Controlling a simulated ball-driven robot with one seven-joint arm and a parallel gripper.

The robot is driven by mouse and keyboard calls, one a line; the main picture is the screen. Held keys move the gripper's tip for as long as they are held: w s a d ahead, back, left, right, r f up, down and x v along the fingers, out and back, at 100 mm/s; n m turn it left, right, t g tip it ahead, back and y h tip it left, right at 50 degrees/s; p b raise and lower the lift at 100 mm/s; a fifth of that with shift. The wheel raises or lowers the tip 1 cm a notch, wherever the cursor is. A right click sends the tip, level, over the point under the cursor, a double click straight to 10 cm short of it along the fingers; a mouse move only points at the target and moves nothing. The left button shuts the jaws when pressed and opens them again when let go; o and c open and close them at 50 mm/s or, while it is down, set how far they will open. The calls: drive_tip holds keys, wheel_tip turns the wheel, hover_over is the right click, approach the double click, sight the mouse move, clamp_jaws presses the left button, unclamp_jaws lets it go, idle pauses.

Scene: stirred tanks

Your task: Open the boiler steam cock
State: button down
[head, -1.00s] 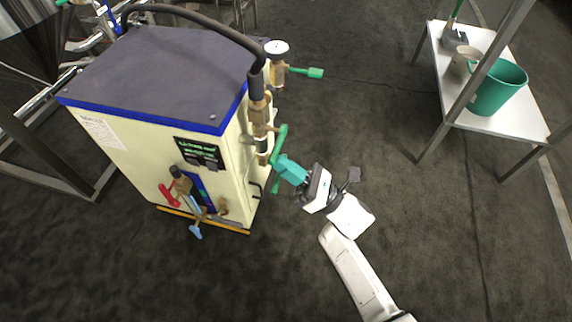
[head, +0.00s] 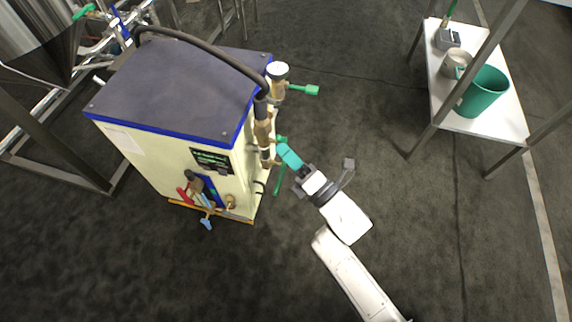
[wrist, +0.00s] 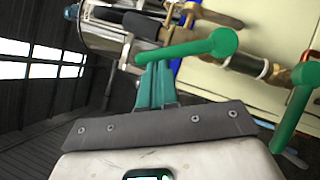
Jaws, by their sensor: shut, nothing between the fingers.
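The boiler (head: 160,160) is a cream cabinet with a dark top and blue trim, at left in the head view. Brass valves and piping run down its right side. A green lever (head: 282,138) shows there, partly hidden by my gripper (head: 288,156); in the wrist view this lever (wrist: 185,48) lies across the fingertips, its round end to the right. My teal fingers are shut and empty, at or touching the lever; contact is unclear. A second green lever (head: 279,180) hangs below, and a third (head: 303,90) points right beside the gauge. I cannot tell which lever is the steam cock.
A black hose (head: 205,45) arches over the boiler to the valve column. Red (head: 184,194) and blue (head: 207,222) handles are on its front. A white table (head: 490,125) with a green bucket (head: 483,92) stands at right. Dark floor between is clear.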

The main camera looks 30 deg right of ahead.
drive_tip(key=w+d+r+m+g+p, duration=0.1)
drive_tip(key=m+p, duration=0.1)
drive_tip(key=p, duration=0.1)
drive_tip(key=w+d+r+m+g+h+p, duration=0.1)
drive_tip(key=m+p, duration=0.1)
drive_tip(key=p, duration=0.2)
drive_tip(key=shift+w+d+r+m, duration=0.15)
drive_tip(key=shift+r+m, duration=0.1)
drive_tip(key=shift+m, duration=0.05)
drive_tip(key=shift+w+d+r, duration=0.1)
idle(0.3)
